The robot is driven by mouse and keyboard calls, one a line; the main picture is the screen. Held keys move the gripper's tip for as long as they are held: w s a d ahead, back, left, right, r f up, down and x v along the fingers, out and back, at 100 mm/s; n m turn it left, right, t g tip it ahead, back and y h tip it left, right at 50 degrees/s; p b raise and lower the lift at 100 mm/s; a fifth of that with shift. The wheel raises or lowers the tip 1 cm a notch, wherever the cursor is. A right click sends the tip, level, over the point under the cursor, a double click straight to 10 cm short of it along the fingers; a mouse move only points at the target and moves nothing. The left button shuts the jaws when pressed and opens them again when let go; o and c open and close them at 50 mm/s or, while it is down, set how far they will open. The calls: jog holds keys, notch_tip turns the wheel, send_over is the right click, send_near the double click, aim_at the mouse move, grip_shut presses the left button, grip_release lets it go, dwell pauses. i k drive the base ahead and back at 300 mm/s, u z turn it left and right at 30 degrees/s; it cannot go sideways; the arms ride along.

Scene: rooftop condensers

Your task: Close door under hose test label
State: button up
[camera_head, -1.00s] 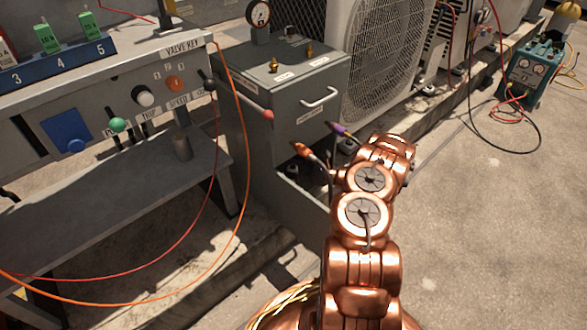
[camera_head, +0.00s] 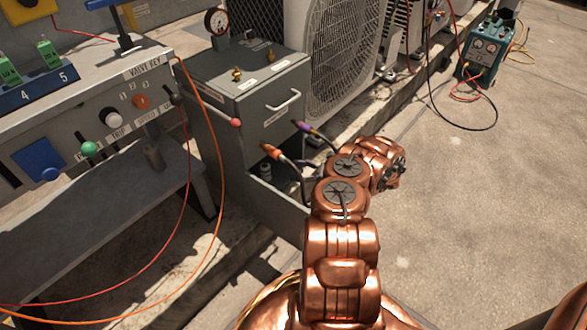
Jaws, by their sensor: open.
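The grey cabinet (camera_head: 215,70) stands left of centre, with a bar handle (camera_head: 283,104) and a small white label (camera_head: 277,117) on its upper front, too small to read. Below is an open recess with bottle-like items (camera_head: 265,170) inside. A grey panel (camera_head: 275,207), apparently the door, stands out from the recess; my arm hides its right end. My gripper (camera_head: 287,138) is open and empty, its orange and purple fingertips apart in front of the cabinet front, above the panel. I cannot tell whether either tip touches anything.
A bench (camera_head: 100,115) with knobs and labels stands at the left. Red and orange hoses (camera_head: 215,150) hang between it and the cabinet. A condenser fan unit (camera_head: 345,60) is behind the cabinet.

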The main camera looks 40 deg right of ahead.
aim_at(278, 212)
jog(key=k, duration=1)
